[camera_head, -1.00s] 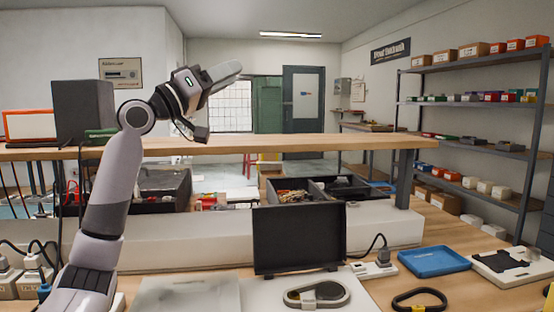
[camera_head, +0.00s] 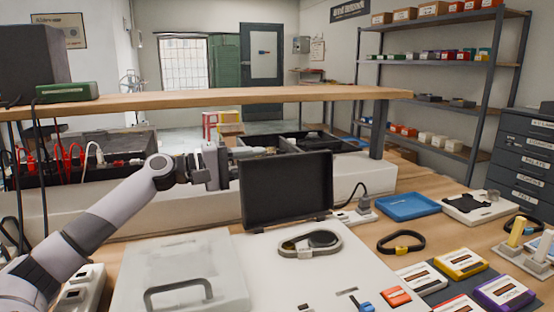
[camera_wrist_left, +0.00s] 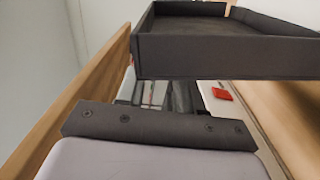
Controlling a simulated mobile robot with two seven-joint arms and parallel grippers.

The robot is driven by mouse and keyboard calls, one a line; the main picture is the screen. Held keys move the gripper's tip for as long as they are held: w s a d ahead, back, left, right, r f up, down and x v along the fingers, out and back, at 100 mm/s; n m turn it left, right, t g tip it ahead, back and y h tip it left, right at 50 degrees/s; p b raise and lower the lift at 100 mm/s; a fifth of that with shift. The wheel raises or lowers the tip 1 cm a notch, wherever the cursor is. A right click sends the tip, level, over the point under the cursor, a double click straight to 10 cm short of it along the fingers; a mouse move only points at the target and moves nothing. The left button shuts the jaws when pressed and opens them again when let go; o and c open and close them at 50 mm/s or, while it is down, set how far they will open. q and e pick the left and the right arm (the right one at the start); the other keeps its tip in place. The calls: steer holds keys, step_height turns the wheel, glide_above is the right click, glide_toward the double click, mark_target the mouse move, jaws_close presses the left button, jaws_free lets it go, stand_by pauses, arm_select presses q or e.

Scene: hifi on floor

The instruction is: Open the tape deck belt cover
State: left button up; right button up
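The tape deck (camera_head: 262,275) is a pale flat unit on the bench in the head view. A black rectangular panel (camera_head: 287,190), which looks like the belt cover, stands upright at its back edge. In front of it an oval recess holds a dark belt (camera_head: 310,242). My left gripper (camera_head: 236,160) is at the panel's upper left edge, pointing right; its fingertips are small and unclear, and I cannot tell whether they touch the panel. The left wrist view shows the gripper's grey body with a dark bar, without clear fingertips. My right gripper is not in view.
A clear lid with a dark handle (camera_head: 180,290) lies at the deck's left. A wooden shelf (camera_head: 200,99) runs above and behind the arm. Dark bins (camera_wrist_left: 225,55) stand behind the panel. A blue tray (camera_head: 408,206), loose belt (camera_head: 401,243) and cassettes (camera_head: 460,262) are at right.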

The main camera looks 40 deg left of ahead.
mark_target(277, 159)
arm_select(q)
steer(key=shift+p+x, duration=0.5)
steer(key=shift+x, duration=2.35)
steer(key=shift+c, duration=0.3)
jaws_close()
